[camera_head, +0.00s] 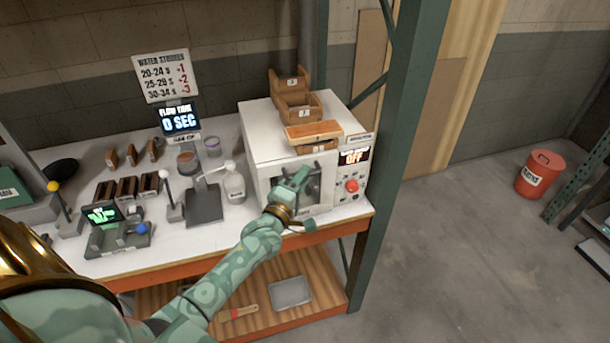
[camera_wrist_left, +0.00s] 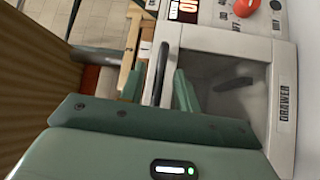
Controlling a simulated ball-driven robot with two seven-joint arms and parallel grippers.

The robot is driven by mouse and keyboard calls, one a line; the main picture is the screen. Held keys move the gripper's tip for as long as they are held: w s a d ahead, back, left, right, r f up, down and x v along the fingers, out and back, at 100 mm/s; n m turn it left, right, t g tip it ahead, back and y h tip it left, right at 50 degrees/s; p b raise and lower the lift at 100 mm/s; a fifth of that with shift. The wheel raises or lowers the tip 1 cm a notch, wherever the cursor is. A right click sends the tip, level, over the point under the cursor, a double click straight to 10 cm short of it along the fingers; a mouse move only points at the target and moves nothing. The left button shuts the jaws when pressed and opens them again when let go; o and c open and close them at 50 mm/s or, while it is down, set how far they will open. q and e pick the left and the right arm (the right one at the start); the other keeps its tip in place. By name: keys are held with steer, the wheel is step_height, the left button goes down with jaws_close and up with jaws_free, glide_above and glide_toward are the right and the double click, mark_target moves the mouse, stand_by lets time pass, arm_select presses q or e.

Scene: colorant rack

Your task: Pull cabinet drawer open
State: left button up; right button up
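The cabinet (camera_head: 258,135) is a white box on the right end of the workbench, with a dark glazed front. In the left wrist view, its front (camera_wrist_left: 282,70) carries a label that seems to read "DRAWER". The front looks shut. A dark bar handle (camera_wrist_left: 160,72) stands out from it. My left gripper (camera_head: 298,182) is at this front. In the left wrist view, the left gripper (camera_wrist_left: 157,92) has its fingers apart, one on each side of the handle, with visible gaps. My right gripper is not in view.
Wooden bins (camera_head: 298,107) are stacked on the cabinet. A control panel with a red knob (camera_head: 352,186) is on its right side. A pump bottle (camera_head: 234,186) stands to its left. A green post (camera_head: 390,150) rises at the right. Open floor lies beyond, with a red bucket (camera_head: 540,174).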

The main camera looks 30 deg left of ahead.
arm_select(q)
steer(key=shift+w, duration=0.8)
steer(key=shift+r, duration=0.1)
jaws_close()
steer(key=s+d+p, duration=0.7)
steer(key=s+d, duration=0.6)
steer(key=d, duration=0.2)
steer(key=shift+s+d, duration=0.15)
steer(key=shift+d, duration=0.1)
